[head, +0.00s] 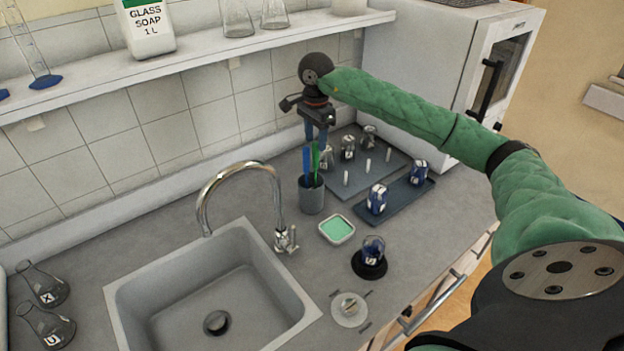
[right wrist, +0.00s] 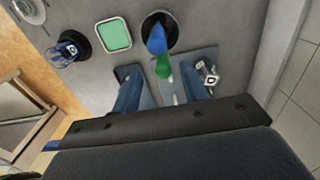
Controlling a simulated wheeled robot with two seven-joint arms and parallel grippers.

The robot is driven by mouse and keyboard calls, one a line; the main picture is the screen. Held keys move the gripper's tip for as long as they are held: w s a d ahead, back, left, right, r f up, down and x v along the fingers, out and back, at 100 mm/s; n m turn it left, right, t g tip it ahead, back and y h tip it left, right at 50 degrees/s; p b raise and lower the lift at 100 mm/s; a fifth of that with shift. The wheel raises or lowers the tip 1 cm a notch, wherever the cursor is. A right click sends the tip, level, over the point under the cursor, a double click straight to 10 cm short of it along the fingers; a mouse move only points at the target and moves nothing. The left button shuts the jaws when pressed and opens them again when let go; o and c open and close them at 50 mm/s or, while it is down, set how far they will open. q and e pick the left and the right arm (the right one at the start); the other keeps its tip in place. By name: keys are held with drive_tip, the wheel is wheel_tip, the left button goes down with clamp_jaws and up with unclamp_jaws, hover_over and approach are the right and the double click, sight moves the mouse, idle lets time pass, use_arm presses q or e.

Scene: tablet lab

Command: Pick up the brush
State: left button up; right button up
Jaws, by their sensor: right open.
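A grey cup (head: 311,195) stands on the counter behind the green sponge tray, with a blue upright tool (head: 306,164) and a green one (head: 315,163) in it. I cannot tell which is the brush; their lower ends are hidden in the cup. My right gripper (head: 317,138) is open and points down just above the cup. In the right wrist view, the green tool (right wrist: 163,68) shows close to the gap between the fingertips (right wrist: 160,78), and the blue tool (right wrist: 156,41) lies farther off. Nothing is held. My left gripper is out of view.
A tray rack (head: 345,178) with pegs and metal pieces stands right of the cup, beside a dark tray (head: 405,197) with blue-labelled jars. The sponge tray (head: 337,229), a jar on a black base (head: 369,265), the tap (head: 240,170) and the sink (head: 125,300) are near.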

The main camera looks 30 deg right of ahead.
sight(315, 168)
drive_tip(key=shift+s+f, duration=0.15)
drive_tip(key=shift+f, duration=0.85)
drive_tip(key=shift+w+d+f, duration=0.1)
drive_tip(key=shift+w+f, duration=0.1)
drive_tip(key=shift+f, duration=1.05)
drive_tip(key=shift+w+f, duration=0.15)
drive_tip(key=shift+f, duration=1.05)
clamp_jaws()
